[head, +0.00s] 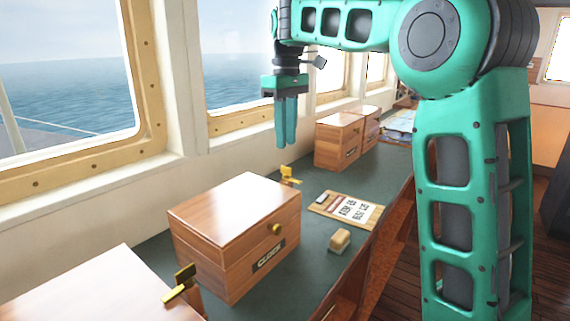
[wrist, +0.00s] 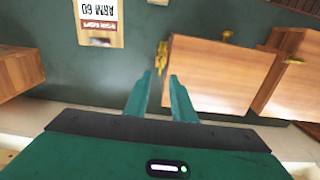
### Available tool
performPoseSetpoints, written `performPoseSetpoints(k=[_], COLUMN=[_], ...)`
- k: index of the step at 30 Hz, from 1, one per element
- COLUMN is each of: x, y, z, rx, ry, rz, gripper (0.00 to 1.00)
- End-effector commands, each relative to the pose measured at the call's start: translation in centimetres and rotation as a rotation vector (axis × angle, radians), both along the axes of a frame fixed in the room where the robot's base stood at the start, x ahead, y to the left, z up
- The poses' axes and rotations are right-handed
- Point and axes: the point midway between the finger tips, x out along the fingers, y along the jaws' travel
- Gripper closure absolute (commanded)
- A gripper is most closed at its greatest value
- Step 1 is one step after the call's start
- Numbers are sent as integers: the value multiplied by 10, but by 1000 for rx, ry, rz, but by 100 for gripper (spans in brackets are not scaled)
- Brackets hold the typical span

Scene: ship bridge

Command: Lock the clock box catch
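A wooden box (head: 235,235) with a lid seam, a dark label plate and a round brass knob (head: 275,229) stands on the green counter in the middle of the head view.
Another wooden box (head: 95,290) with a brass fitting (head: 180,284) stands nearer. More wooden boxes (head: 338,142) stand farther along. The window wall borders the left side.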

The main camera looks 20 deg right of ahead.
Motion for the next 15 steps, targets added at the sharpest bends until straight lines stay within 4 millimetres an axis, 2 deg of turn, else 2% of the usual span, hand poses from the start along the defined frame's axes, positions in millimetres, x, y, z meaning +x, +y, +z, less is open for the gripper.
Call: performPoseSetpoints(k=[3,9,15], x=[-1,-1,0], y=[-1,-1,-1], z=[-23,-55,-72], rx=[0,-1,-1], ry=[2,2,-1], rz=[-3,-2,-3], gripper=[77,77,77])
